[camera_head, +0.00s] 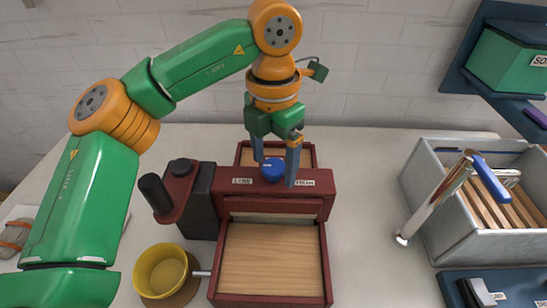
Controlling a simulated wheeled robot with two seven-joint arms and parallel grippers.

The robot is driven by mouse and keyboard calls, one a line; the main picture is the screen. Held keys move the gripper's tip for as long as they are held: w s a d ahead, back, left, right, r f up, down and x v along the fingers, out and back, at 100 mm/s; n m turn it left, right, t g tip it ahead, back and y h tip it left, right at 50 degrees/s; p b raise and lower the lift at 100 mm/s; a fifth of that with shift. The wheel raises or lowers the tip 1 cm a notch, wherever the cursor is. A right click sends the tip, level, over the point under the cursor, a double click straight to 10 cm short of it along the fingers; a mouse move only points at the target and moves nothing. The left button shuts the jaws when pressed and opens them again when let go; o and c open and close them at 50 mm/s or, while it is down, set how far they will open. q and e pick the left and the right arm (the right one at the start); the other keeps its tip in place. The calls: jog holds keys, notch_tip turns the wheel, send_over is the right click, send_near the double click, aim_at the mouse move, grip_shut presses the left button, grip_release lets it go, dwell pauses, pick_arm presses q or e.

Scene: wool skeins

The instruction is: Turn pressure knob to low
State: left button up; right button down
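A blue round pressure knob (273,170) sits on the dark red crossbar (235,205) of a press-like machine. A small pale label (242,181) is left of the knob and seems to read "LOW"; another (306,183), on its right, is too small to read surely. My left gripper (275,168) points down over the knob from above. Its two grey-blue fingers are apart, one on each side of the knob; I cannot tell whether either touches it. The knob's pointer mark is not clear. My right gripper is not in view.
A wooden board (270,259) lies in the machine's red frame. A black-handled crank (155,194) and a yellow cup (161,270) are at left. Bare table separates the crate from the machine.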

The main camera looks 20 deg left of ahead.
aim_at(273, 166)
pick_arm(q)
notch_tip(273, 166, up, 7)
jog(key=shift+r+p, duration=0.15)
jog(key=shift+p, duration=0.8)
